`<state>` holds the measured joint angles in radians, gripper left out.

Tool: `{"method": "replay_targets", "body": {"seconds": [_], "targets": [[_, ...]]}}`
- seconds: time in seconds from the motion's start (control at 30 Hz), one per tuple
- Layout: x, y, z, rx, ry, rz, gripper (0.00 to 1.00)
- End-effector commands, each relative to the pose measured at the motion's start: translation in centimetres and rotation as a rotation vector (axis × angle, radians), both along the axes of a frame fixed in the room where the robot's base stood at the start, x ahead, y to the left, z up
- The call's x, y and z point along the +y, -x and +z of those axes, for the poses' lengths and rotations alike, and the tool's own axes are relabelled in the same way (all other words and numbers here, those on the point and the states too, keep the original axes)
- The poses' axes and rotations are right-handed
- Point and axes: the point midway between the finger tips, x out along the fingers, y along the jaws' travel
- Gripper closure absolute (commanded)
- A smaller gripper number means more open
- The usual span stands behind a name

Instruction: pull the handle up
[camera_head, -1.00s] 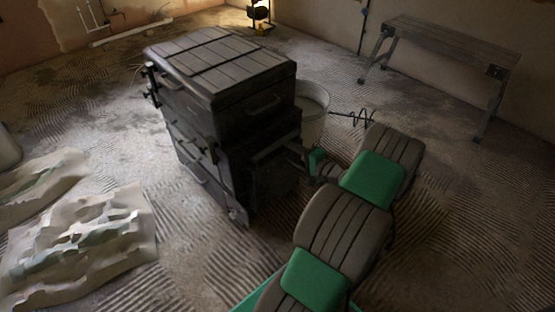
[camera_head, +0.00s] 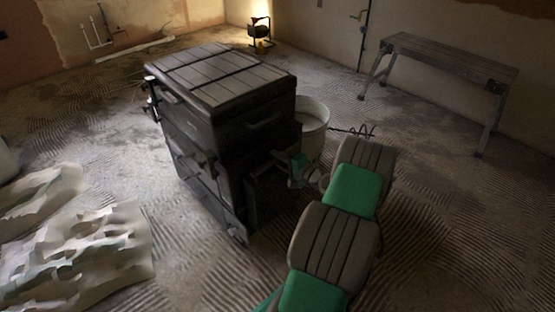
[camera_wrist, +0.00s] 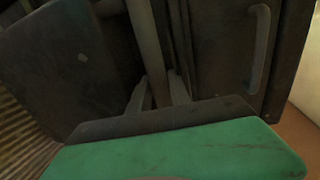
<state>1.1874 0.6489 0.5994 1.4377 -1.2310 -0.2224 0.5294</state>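A dark rolling tool chest (camera_head: 215,125) with a slatted lid stands in the middle of the head view. Its front and right side show, with a grip (camera_head: 263,122) on the upper right side. In the wrist view a grey bar (camera_wrist: 147,40) runs upright in front of a dark panel. My gripper (camera_wrist: 157,76) has one finger on each side of this bar. The fingers look open, with the tips close to the bar; contact cannot be made out. In the head view my gripper (camera_head: 300,168) is at the chest's right side, small and partly hidden.
A pale bucket (camera_head: 314,120) stands just behind my gripper, right of the chest. A bench (camera_head: 450,62) is at the back right and a lit lamp (camera_head: 260,30) at the back. Crumpled sheeting (camera_head: 90,245) lies at front left. A loop grip (camera_wrist: 260,50) shows in the wrist view.

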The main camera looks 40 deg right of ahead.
Motion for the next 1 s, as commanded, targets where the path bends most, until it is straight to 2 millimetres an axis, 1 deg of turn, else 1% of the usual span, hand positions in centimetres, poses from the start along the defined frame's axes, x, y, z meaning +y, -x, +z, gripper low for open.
{"method": "replay_targets", "body": {"seconds": [0.03, 0.27, 1.0], "targets": [[0.0, 0.01, 0.0, 0.0, 0.0, 0.0, 0.81], [0.0, 0.01, -0.01, 0.0, 0.0, 0.0, 1.0], [0.01, 0.02, -0.03, 0.001, 0.0, 0.0, 1.0]]}}
